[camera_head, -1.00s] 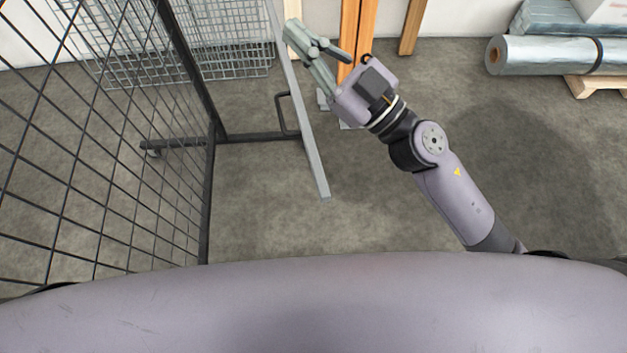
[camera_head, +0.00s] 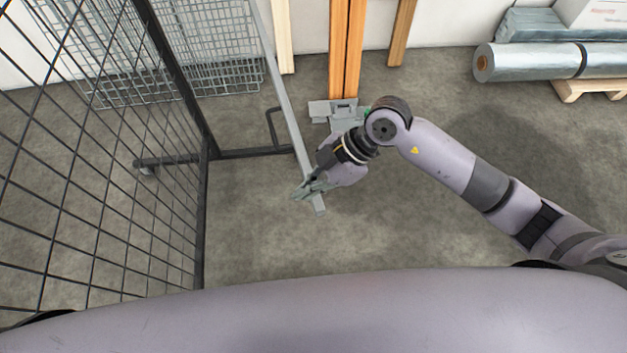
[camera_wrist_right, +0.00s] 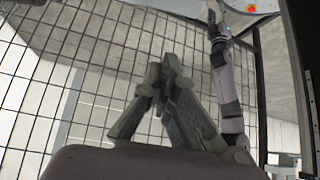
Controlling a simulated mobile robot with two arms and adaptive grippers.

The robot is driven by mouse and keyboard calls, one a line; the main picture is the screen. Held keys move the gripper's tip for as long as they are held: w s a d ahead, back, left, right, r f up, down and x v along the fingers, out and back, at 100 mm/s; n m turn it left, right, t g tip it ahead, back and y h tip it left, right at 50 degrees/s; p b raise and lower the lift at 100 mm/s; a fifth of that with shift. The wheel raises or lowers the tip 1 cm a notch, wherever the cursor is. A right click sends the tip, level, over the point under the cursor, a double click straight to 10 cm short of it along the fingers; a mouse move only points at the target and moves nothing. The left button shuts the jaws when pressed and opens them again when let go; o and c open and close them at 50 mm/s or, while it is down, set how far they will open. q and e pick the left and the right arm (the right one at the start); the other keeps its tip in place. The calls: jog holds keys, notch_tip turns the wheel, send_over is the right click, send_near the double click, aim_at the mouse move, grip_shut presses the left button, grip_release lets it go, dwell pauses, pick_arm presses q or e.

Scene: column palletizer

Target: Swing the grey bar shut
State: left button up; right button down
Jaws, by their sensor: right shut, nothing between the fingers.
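The grey bar (camera_head: 287,115) is a long, narrow, light-grey beam. In the head view it runs from the top edge beside the mesh cage down to a free end above the floor. My right gripper (camera_head: 299,193) is by that free end, its fingers crossing over the bar in the picture. I cannot tell whether they touch it. In the right wrist view the fingers (camera_wrist_right: 166,62) come together at the tips, shut with nothing between them. I cannot make out the bar for certain there.
A black mesh fence (camera_head: 100,150) stands on the left, with a wire basket (camera_head: 215,75) behind it. Orange uprights (camera_head: 345,50) on a grey foot stand beyond the bar. Wrapped rolls (camera_head: 530,62) lie on a pallet at the upper right. The floor between is clear.

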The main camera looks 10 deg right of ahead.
jog(key=w+x, duration=0.1)
jog(key=x, duration=0.5)
jog(key=shift+s+d, duration=0.1)
jog(key=shift+d, duration=1.85)
